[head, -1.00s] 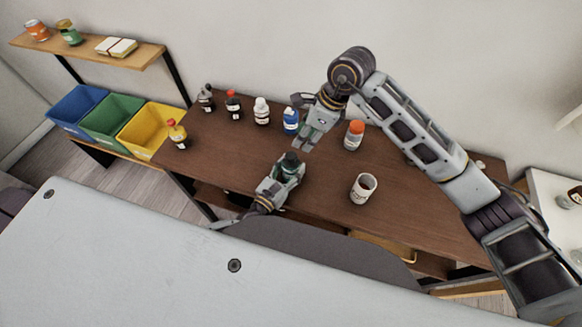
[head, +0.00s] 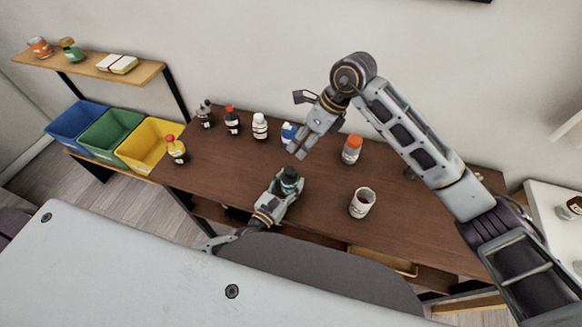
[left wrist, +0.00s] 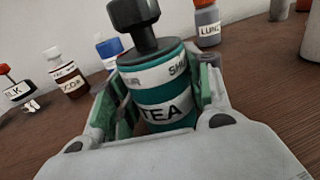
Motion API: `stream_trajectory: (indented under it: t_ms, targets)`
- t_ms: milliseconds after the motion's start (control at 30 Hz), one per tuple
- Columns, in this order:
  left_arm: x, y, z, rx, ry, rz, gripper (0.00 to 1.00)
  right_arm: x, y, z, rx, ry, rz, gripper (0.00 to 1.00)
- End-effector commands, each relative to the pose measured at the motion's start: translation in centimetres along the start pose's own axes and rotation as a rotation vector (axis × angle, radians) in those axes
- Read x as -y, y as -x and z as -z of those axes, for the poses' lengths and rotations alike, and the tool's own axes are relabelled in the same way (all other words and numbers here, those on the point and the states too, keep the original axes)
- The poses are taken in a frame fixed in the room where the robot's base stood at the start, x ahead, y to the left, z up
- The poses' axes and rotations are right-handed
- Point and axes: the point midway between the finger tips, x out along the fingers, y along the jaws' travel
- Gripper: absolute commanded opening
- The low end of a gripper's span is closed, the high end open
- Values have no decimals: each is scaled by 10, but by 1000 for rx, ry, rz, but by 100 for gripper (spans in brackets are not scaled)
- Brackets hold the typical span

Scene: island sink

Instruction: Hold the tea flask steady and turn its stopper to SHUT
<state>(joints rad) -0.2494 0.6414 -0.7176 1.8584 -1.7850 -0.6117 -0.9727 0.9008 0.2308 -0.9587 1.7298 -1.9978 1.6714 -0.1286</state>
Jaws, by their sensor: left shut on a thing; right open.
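The tea flask (left wrist: 163,90) is a teal cylinder with a white TEA label, seen upright between the jaws in the left wrist view. Its dark stopper (left wrist: 147,30) stands on top, above a ring with partly hidden lettering, "UR" at left and "SHU" at right. I cannot tell which mark the stopper points to. In the head view my left gripper (head: 287,189) is shut around the flask (head: 290,180) near the table's front edge. My right gripper (head: 299,148) is open and empty, just behind and above the flask, apart from the stopper.
A blue-and-white bottle (head: 288,133) stands close behind my right gripper. An orange-capped bottle (head: 352,149) and a white mug (head: 361,203) stand to the right. Several bottles line the left of the brown table (head: 400,220). A grey chair back (head: 320,270) is in front.

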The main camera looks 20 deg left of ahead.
Motion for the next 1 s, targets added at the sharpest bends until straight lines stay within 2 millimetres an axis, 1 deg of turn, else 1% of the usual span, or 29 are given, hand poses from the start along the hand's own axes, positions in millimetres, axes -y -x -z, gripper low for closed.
stream_trajectory:
  t_ms: [1000]
  targets:
    - [0,0,0,0,0,0,23,4,4,4,-26,-871,-29,53]
